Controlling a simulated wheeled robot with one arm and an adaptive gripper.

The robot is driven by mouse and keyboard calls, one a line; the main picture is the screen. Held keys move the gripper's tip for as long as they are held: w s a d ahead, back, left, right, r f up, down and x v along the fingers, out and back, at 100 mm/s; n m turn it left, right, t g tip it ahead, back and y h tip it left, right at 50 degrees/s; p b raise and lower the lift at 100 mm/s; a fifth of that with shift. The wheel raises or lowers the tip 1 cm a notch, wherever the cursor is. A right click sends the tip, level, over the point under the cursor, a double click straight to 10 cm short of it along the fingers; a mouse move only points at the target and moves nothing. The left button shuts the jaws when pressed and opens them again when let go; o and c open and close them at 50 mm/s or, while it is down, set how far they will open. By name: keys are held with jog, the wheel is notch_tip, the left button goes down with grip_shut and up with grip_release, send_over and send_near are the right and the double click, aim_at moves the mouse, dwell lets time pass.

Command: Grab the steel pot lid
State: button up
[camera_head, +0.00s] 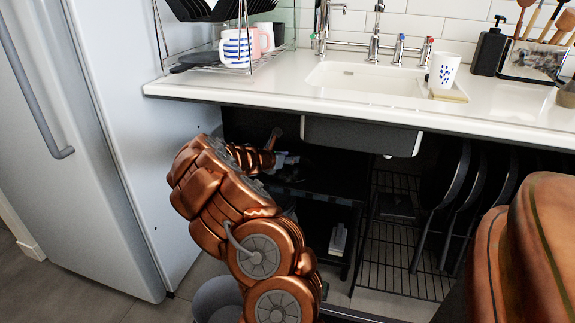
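I cannot make out a steel pot lid for certain. Several dark round pans or lids (457,178) stand on edge in the wire rack under the counter, at the right.
The white counter (270,88) with its sink (365,79) overhangs the opening. A fridge (85,130) stands close on the left. A dark shelf unit (315,190) and the wire rack (405,255) fill the space below. A grey bin (218,298) stands on the floor.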

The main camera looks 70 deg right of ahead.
grip_shut()
jog(key=shift+r, duration=0.15)
jog(key=shift+r+p, duration=0.25)
jog(key=shift+p, duration=0.1)
notch_tip(320, 180, up, 3)
jog(key=shift+r+p, duration=0.1)
jog(key=shift+p, duration=0.95)
jog(key=s+a+p, duration=0.2)
jog(key=a+p, duration=0.1)
jog(key=a, duration=1.5)
jog(key=shift+f+p, duration=0.25)
jog(key=shift+p, duration=0.05)
